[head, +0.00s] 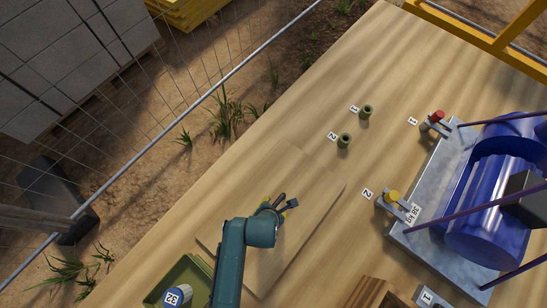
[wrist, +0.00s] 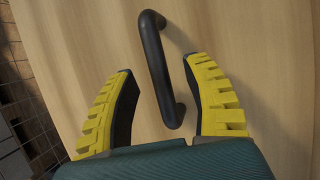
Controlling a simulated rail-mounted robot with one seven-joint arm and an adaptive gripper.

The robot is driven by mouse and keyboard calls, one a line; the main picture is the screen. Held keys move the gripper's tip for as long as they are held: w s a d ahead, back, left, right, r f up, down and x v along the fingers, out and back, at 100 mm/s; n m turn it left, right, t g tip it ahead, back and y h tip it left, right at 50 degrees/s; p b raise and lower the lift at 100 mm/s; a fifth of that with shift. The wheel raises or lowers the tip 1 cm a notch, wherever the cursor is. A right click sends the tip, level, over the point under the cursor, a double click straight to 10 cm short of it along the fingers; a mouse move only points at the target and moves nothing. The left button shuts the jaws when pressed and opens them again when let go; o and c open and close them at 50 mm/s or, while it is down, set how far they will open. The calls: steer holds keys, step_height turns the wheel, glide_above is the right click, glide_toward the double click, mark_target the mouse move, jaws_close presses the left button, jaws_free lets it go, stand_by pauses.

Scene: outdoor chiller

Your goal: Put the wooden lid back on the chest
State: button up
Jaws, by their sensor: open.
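The wooden lid (head: 316,190) appears as a flat, pale panel lying on the wooden table, partly hidden by my arm. In the wrist view, the lid (wrist: 245,35) fills much of the background and carries a black bar handle (wrist: 153,45). My gripper (head: 284,203) is over the lid. In the wrist view its yellow, black-padded fingers (wrist: 158,68) are spread on both sides of the handle, with visible gaps. A slatted wooden box (head: 372,292), cut off at the bottom edge of the head view, may be the chest; I cannot tell for sure.
A green tray (head: 160,290) with a can (head: 177,295) stands at the lower left. Two small green cylinders (head: 366,111) (head: 344,140) stand beyond the lid. A blue machine on a grey base (head: 425,195) with clamps occupies the right. A wire fence (head: 213,88) runs along the left.

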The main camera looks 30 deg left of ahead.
steer(key=shift+x, duration=0.85)
jaws_close()
step_height(320, 180, up, 10)
steer(key=p, duration=0.5)
steer(key=shift+r, duration=0.2)
steer(key=c, duration=0.7)
jaws_free()
jaws_close()
steer(key=shift+r, duration=0.1)
